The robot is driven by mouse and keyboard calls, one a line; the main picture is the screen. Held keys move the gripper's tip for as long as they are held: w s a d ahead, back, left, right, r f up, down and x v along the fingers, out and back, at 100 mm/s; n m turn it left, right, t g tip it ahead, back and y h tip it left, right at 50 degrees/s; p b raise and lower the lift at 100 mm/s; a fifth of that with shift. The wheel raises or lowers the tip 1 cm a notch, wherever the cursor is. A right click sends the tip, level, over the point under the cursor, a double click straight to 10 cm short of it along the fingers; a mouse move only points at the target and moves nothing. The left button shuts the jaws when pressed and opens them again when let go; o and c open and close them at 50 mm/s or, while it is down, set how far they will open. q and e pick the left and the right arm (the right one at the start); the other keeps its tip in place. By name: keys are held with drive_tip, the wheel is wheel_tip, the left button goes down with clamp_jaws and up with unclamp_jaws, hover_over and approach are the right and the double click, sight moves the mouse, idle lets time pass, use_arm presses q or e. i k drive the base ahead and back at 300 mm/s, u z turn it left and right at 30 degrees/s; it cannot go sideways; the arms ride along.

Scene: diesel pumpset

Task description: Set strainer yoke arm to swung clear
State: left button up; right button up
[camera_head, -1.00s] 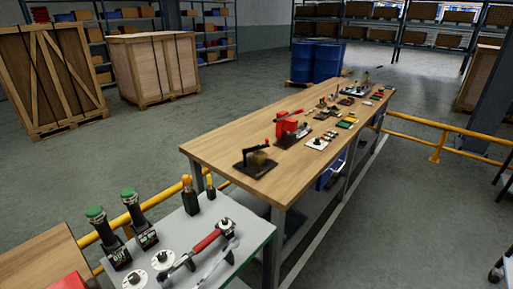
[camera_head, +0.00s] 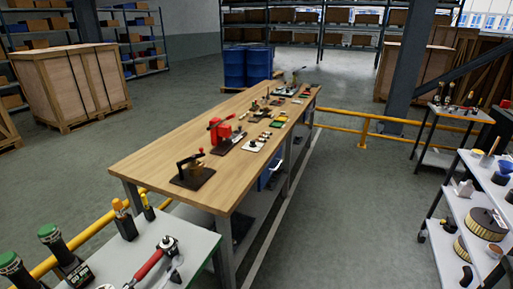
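On the near end of the long wooden bench (camera_head: 150,155) stands a small fixture with a dark base plate (camera_head: 181,182), a brownish block and a black arm (camera_head: 189,159) above it. It may be the strainer with its yoke arm, but it is too small to be sure. The black arm appears to lie across the top of the block, with an upright knob at its left end. Neither of my grippers shows in the head view.
A red device (camera_head: 220,132) and several small parts stand farther along the bench. A grey table (camera_head: 190,245) with a red-handled tool is at front left. Yellow rails (camera_head: 365,130) run beyond the bench. A shelved cart (camera_head: 455,215) stands right. Floor between bench and cart is clear.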

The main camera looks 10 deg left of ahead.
sight(181, 162)
drive_tip(key=z, duration=0.8)
drive_tip(key=i, duration=1.55)
drive_tip(key=u, duration=3.3)
